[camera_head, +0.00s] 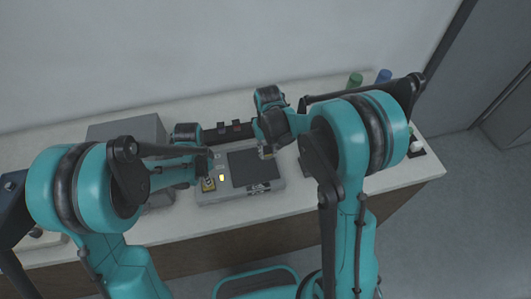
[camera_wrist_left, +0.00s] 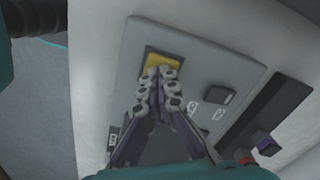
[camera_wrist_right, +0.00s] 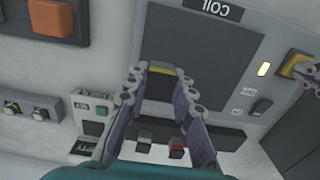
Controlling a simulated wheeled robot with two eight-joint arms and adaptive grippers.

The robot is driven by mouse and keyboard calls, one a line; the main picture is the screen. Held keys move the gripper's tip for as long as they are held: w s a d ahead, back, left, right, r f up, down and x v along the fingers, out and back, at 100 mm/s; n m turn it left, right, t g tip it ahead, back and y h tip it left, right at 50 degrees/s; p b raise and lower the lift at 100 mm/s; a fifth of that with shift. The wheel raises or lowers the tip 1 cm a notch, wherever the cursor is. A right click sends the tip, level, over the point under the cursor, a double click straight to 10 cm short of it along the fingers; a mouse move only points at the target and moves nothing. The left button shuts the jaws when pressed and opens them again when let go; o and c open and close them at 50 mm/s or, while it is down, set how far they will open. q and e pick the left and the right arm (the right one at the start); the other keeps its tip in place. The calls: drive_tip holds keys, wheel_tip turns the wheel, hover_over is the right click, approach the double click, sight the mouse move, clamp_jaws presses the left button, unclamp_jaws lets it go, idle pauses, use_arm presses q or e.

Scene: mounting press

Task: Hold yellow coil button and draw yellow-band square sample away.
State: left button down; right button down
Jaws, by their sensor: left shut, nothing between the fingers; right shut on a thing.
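The yellow coil button (camera_wrist_left: 165,61) is on the left end of a grey panel. The shut, empty fingertips of my left gripper (camera_wrist_left: 165,73) are at it and appear to touch it. The button also shows in the right wrist view (camera_wrist_right: 292,66) beside those fingertips. The yellow-band square sample (camera_wrist_right: 160,83) is a dark block with a yellow stripe. My right gripper (camera_wrist_right: 163,75) is shut on it, one finger on each side. The sample overlaps the edge of the dark square plate (camera_wrist_right: 195,50) marked COIL; I cannot tell whether it touches the plate.
A small yellow lamp (camera_wrist_right: 264,69) glows beside the button. Black blocks (camera_head: 228,130) stand behind the panel. An orange square button (camera_wrist_right: 60,18) is on a neighbouring unit. A grey box (camera_head: 128,130) stands at the left, and green (camera_head: 355,80) and blue (camera_head: 383,76) cylinders at the back right.

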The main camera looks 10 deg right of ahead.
drive_tip(key=d+r, duration=0.3)
drive_tip(key=r, duration=0.3)
drive_tip(key=shift+d+r, duration=0.25)
drive_tip(key=shift+d, duration=0.05)
idle(0.6)
drive_tip(key=d+r, duration=0.3)
drive_tip(key=r, duration=0.6)
idle(1.1)
